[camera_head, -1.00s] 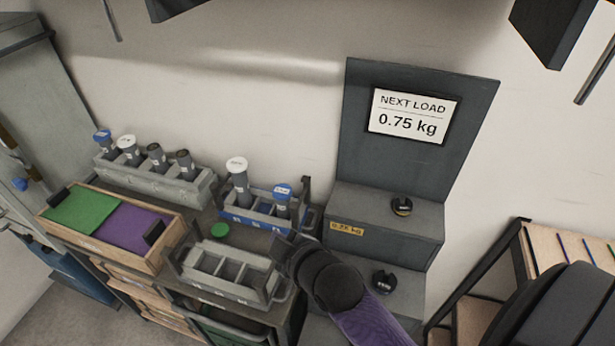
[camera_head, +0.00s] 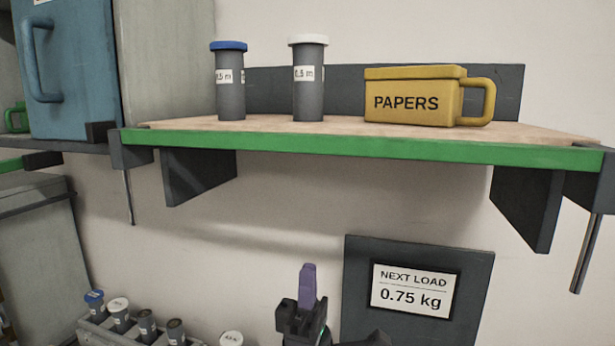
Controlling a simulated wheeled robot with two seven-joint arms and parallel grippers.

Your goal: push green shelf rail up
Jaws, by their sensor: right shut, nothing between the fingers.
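The green shelf rail (camera_head: 360,149) runs along the front edge of a wooden shelf (camera_head: 420,131) across the upper part of the head view. Dark end pieces hold it at the left (camera_head: 131,152) and right (camera_head: 590,180). My right gripper (camera_head: 308,285) is below the rail, near the bottom middle of the view, pointing up. It is shut and empty, with a purple part at its tip. A clear gap shows between it and the rail. My left gripper is not in view.
On the shelf stand a blue-capped tube (camera_head: 230,85), a white-capped tube (camera_head: 308,85) and a yellow PAPERS box (camera_head: 415,98). Dark brackets (camera_head: 198,176) hang below. A sign panel (camera_head: 415,290) is right of my gripper. A tube rack (camera_head: 100,332) stands lower left.

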